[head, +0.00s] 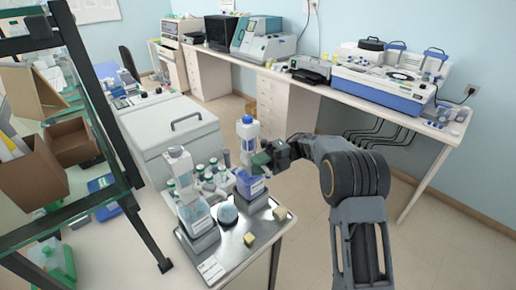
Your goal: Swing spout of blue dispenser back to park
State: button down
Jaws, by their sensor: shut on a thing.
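The blue dispenser (250,184) stands upright on the right part of a metal tray (233,254). It has a blue-violet lower body and a tall white head with a blue patch (247,132). My gripper (264,159) reaches in from the right at the dispenser's mid-height, just above its blue body. It is shut on the spout there. The jaws and a dark green part hide most of the spout, so its exact angle cannot be told.
A second dispenser (195,216) stands to the left on the tray. A pale blue round object (228,212) and two yellow cubes (249,239) (279,213) lie nearby. Several small bottles (208,180) crowd behind. A dark-framed shelf (95,110) rises at left. Floor at right is clear.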

jog(key=shift+d+r+p, duration=0.1)
jog(key=shift+d+p, duration=0.05)
jog(key=shift+p, duration=1.05)
jog(key=shift+w+d+f+n+g+h, duration=0.1)
jog(key=shift+f+n+g+h, duration=0.1)
jog(key=shift+n+g+h, duration=0.1)
jog(key=c, duration=1.2)
grip_release()
jog(key=shift+o, duration=0.2)
jog(key=shift+p, duration=0.3)
jog(key=shift+w, duration=0.1)
